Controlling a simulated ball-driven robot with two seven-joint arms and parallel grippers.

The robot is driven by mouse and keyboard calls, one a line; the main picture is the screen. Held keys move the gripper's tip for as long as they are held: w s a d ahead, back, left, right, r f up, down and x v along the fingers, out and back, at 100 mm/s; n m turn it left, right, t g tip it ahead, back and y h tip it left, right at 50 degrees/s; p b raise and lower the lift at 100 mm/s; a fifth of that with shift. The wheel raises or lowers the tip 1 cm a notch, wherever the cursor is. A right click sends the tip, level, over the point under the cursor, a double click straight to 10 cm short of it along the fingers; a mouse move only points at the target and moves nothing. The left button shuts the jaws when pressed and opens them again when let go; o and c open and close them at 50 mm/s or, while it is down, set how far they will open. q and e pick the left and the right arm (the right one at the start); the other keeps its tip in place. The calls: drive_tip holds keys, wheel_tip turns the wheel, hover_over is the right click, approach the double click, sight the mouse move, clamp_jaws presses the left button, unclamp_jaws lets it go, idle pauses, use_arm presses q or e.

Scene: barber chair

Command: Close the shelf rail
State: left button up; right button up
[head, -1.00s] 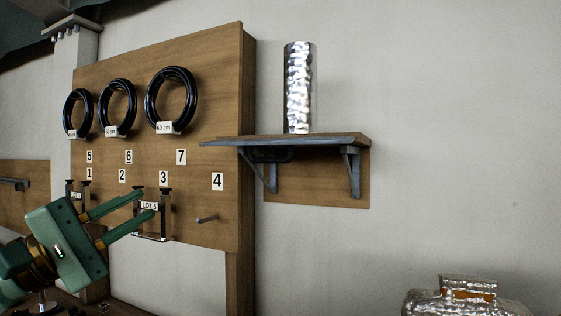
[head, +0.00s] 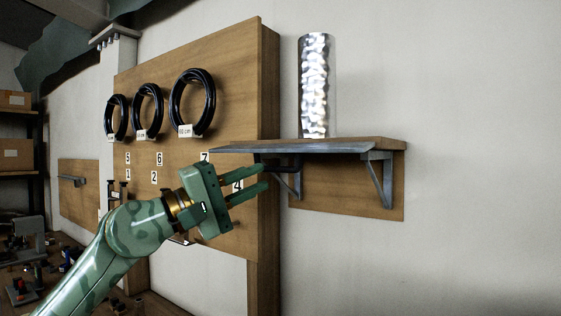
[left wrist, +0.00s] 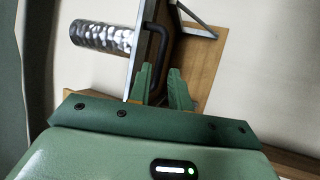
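A wooden shelf (head: 350,142) on the wall has a grey metal rail (head: 300,149) along its front edge. The shelf also shows, turned on its side, in the left wrist view (left wrist: 172,58). A black bent handle (left wrist: 160,32) shows beside it there; in the head view it is a dark bar under the shelf, partly hidden. My left gripper (head: 265,177) is just below the shelf's left end, fingers apart and empty. In the left wrist view the fingers (left wrist: 161,78) point towards the handle, with no visible grip on it. My right gripper is out of view.
A shiny crinkled cylinder (head: 314,85) stands on the shelf. Angled brackets (head: 384,180) are below it. A wooden board (head: 235,100) with black rings (head: 193,103) and number labels is left of the shelf. The wall to the right is clear.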

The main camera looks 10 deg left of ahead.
sight(275, 170)
use_arm(q)
drive_tip(key=x, duration=0.6)
drive_tip(key=shift+a, duration=0.1)
clamp_jaws()
drive_tip(key=shift+p, duration=0.3)
